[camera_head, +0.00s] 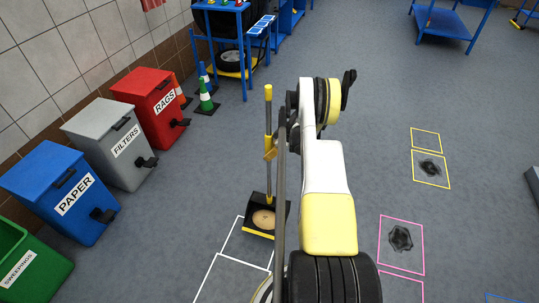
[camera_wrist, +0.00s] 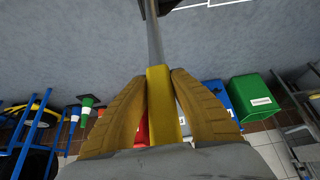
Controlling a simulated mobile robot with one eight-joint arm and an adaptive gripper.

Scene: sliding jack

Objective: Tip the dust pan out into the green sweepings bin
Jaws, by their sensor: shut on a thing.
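The dust pan (camera_head: 281,214) is black with a yellow front lip and a tan heap of sweepings in it. It hangs or stands below my gripper, with its long handle upright; I cannot tell whether it touches the floor. My gripper (camera_head: 271,151) is shut on the yellow grip of the handle (camera_head: 268,112). In the wrist view both fingers of my gripper (camera_wrist: 160,85) flank the yellow grip (camera_wrist: 160,110), and the pan is mostly cut off at the top. The green sweepings bin (camera_head: 42,268) stands open at the lower left, partly out of frame, well apart from the pan.
A blue paper bin (camera_head: 48,165), grey filters bin (camera_head: 98,124) and red rags bin (camera_head: 143,88) line the left wall. Cones (camera_head: 207,95) and a blue rack (camera_head: 245,45) stand beyond. Dark spots (camera_head: 400,238) lie in floor outlines at right. Floor between pan and bins is clear.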

